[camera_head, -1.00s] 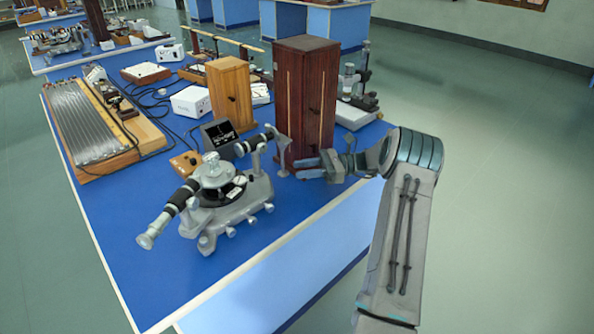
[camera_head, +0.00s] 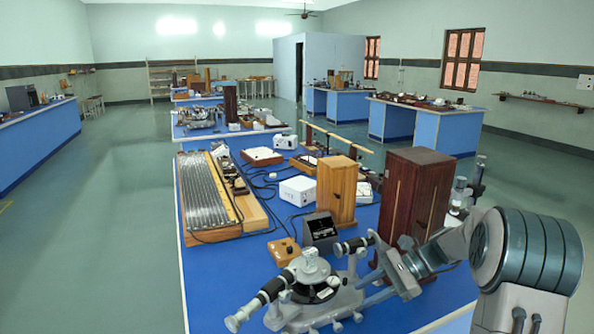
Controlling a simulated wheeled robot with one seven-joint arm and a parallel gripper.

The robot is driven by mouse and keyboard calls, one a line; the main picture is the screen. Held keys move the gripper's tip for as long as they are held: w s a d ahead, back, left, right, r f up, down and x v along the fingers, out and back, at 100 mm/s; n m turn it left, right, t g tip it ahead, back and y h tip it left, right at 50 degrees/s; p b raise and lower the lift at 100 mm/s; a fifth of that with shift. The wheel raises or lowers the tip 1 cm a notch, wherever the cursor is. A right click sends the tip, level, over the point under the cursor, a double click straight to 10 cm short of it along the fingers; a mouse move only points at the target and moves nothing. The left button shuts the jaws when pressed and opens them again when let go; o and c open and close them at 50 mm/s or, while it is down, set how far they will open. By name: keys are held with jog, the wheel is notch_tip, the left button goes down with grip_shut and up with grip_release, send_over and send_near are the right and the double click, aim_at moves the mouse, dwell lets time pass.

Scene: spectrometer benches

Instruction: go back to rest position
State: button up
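My gripper (camera_head: 362,288) is at the lower right, on the end of my arm, pointing left. Its two blue-grey fingers are spread apart, with nothing seen between them. It appears just right of the grey and black spectrometer (camera_head: 318,292), partly overlapping its right side in the picture. I cannot tell the exact gap between them. The spectrometer stands on the blue bench (camera_head: 207,290), its lower edge near the picture's bottom. The dark red wooden cabinet (camera_head: 412,196) stands behind my gripper, its lower part partly hidden by my arm.
A small black display box (camera_head: 321,232), a light wooden cabinet (camera_head: 337,191) and a white box (camera_head: 297,190) stand behind the spectrometer. A ridged long board (camera_head: 206,190) lies at the bench's left. Open floor (camera_head: 115,240) lies left of the bench.

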jog(key=s+a+r+n+t+h, duration=0.1)
jog(key=s+n+h, duration=0.4)
jog(key=s, duration=0.7)
jog(key=s+a+r+n+t+h+p, duration=0.1)
jog(key=s+r+n+h, duration=0.3)
jog(key=s+n, duration=0.5)
jog(key=shift+s+t+h, duration=0.9)
jog(key=shift+s+h, duration=0.3)
jog(key=shift+s, duration=0.35)
dwell(0.5)
